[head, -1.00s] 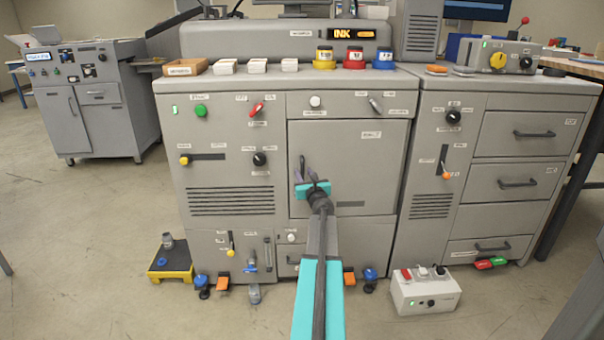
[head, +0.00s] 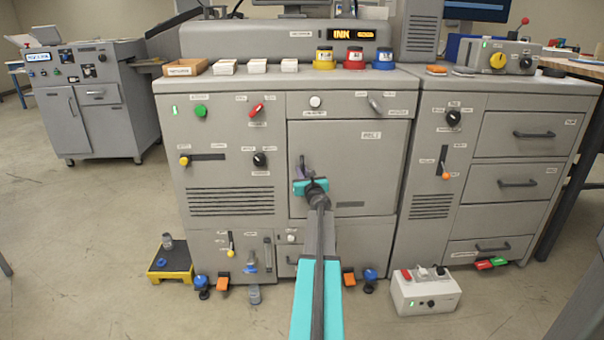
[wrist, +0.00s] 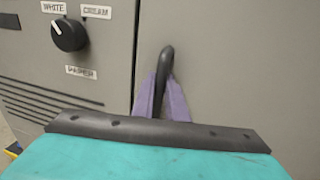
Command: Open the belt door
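The belt door (head: 365,165) is a grey panel on the middle machine, marked with a white label, and looks shut, flush with the cabinet front. Its dark upright handle (wrist: 167,62) is near the door's left edge. My gripper (head: 303,168) is at this handle, reaching in from the front. In the wrist view my gripper (wrist: 163,88) has its purple fingers on both sides of the handle, closed against it. The lower part of the handle is hidden behind the fingers and the teal gripper body.
Left of the door are a black knob (head: 260,159) and a red switch (head: 256,109). A grey lever (head: 376,103) is above the door. A white switch box (head: 425,292) stands on the floor at right, a yellow-edged step (head: 170,262) at left. The floor in front is mostly clear.

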